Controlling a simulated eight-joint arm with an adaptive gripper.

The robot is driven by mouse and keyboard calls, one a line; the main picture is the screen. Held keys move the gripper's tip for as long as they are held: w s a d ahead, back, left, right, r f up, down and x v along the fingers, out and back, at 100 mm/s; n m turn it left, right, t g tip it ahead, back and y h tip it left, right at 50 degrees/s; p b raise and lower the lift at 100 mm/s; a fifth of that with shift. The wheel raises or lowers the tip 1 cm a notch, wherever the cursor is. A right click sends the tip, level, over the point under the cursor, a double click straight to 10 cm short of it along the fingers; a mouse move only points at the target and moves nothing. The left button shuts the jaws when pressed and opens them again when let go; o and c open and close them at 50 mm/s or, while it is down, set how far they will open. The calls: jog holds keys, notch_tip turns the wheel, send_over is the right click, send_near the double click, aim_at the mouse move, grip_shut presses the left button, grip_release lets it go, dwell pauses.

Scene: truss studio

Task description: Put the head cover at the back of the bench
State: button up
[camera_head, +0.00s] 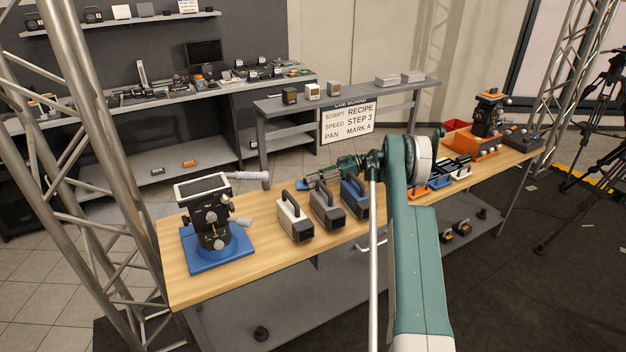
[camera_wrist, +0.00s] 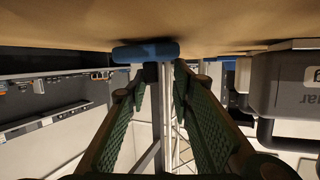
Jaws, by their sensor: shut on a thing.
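The head cover appears to be the small blue rounded piece at my fingertips, seen in the wrist view (camera_wrist: 146,52). In the head view it shows as a small blue patch (camera_head: 302,185) at the back edge of the wooden bench (camera_head: 270,228). My gripper (camera_head: 311,178) reaches in from the right, low over the back of the bench. In the wrist view its two green ribbed fingers (camera_wrist: 160,75) are shut on the blue piece. The piece is at the bench top, which fills the top of that inverted view; whether it bears on it is unclear.
White (camera_head: 294,220), grey (camera_head: 327,208) and blue (camera_head: 355,199) handled cases stand in front of my gripper. A camera head on a blue base (camera_head: 218,248) stands at the left. An orange-based one (camera_head: 474,140) stands at the right. Bare wood lies between the left base and the cases.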

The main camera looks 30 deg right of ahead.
jog(key=shift+f, duration=0.2)
jog(key=o, duration=1)
jog(key=shift+d, duration=0.15)
jog(key=shift+v, duration=5.9)
jog(key=shift+r, duration=0.1)
